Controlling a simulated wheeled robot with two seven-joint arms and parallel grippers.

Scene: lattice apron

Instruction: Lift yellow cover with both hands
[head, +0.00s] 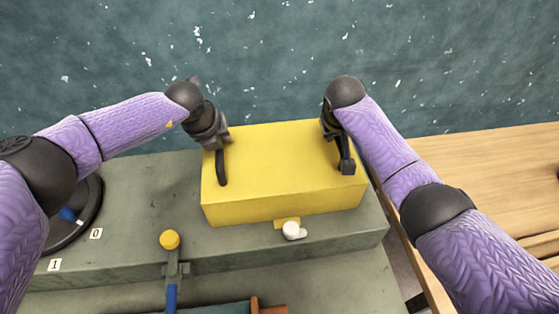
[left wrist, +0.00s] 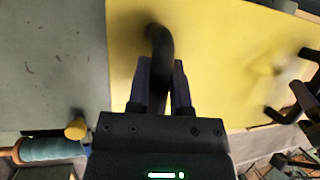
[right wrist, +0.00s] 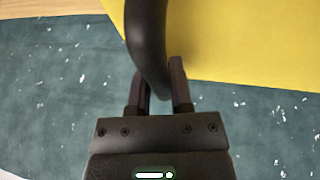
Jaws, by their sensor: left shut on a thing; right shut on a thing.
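The yellow cover (head: 275,170) is a box with a black handle near each end of its top. It appears to sit level on the grey-green bench (head: 140,200); a gap under it cannot be made out. My left gripper (head: 220,142) is shut on the left handle (head: 221,170); the left wrist view shows its fingers (left wrist: 160,85) on either side of the curved bar. My right gripper (head: 332,132) is shut on the right handle (head: 347,162); the right wrist view shows its fingers (right wrist: 163,85) around the bar. My arms partly hide both handles.
A white knob (head: 293,231) on a yellow tab is at the cover's front edge. A lever with a yellow ball (head: 169,239) stands front left. A dark wheel (head: 84,215) is at the left, beside labels 0 and 1. A wooden table (head: 490,170) is at the right.

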